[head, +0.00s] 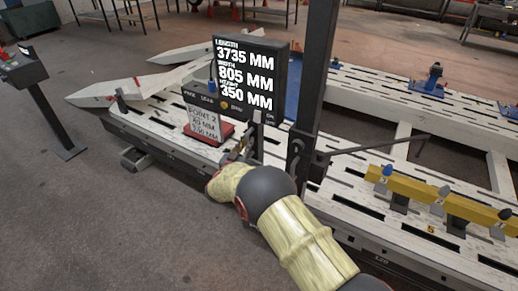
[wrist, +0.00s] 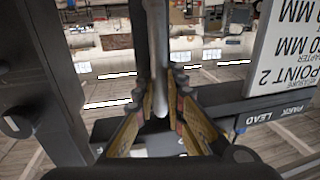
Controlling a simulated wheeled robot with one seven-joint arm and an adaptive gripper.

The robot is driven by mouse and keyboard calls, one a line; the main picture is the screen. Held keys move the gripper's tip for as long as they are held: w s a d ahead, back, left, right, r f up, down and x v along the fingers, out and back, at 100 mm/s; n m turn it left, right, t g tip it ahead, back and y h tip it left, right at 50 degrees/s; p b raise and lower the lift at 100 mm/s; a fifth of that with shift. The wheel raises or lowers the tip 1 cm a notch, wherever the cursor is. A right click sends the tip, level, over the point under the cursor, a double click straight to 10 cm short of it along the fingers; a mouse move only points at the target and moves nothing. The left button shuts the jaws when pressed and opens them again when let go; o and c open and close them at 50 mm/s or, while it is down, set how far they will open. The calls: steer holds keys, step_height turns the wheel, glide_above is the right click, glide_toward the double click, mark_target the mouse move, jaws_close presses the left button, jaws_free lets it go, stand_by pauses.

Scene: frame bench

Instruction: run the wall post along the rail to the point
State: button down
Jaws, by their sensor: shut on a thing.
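The wall post (head: 319,75) is a tall dark upright standing on the white slotted rail (head: 345,205) of the bench in the head view. A dark upright part (wrist: 48,85) is also close at the left in the wrist view. My gripper (head: 240,152) is low, just left of the post and below the display. In the wrist view my gripper (wrist: 160,122) is shut on a grey upright handle (wrist: 158,55) between its finger pads. The handle's join to the post is hidden. A card reading POINT 2 (head: 205,122) stands left of my gripper, above a red base.
A black display (head: 248,78) shows length 3735, width 805 and height 350 MM. A yellow beam (head: 430,195) on stands and a thin rod (head: 375,146) lie right of the post. A console (head: 22,66) on a stand is far left. Ramps (head: 125,92) lie behind left.

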steer(key=w+a, duration=0.5)
steer(key=a, duration=0.3)
steer(key=shift+w+b, duration=0.3)
steer(key=shift+d, duration=0.1)
steer(key=c, duration=1.8)
jaws_free()
steer(key=shift+c, duration=0.2)
steer(key=v, duration=1.2)
